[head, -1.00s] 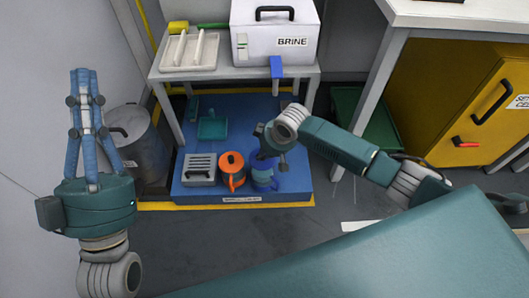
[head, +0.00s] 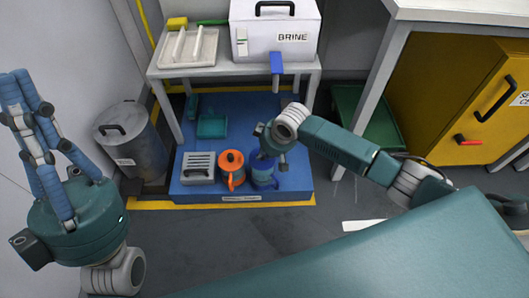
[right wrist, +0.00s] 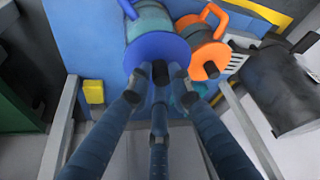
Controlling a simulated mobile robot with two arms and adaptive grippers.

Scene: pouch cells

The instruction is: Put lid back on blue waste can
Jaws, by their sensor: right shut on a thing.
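The blue waste can (head: 264,180) stands on the blue platform, right of the orange can, partly hidden by my right gripper (head: 280,156). In the right wrist view, a round blue lid (right wrist: 150,52) with a dark knob lies over the end of the can's pale body (right wrist: 150,18). My right gripper (right wrist: 160,78) is shut on the lid's knob. I cannot tell whether the lid touches the rim. My left gripper (head: 20,82) is raised at the far left, away from the cans. Its finger opening is unclear.
The orange can (head: 231,172) stands close beside the blue can, also in the right wrist view (right wrist: 207,58). A grey slotted box (head: 198,168) is further left. A grey bin (head: 130,142) stands by the wall. A table with the BRINE box (head: 276,42) overhangs the platform's back.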

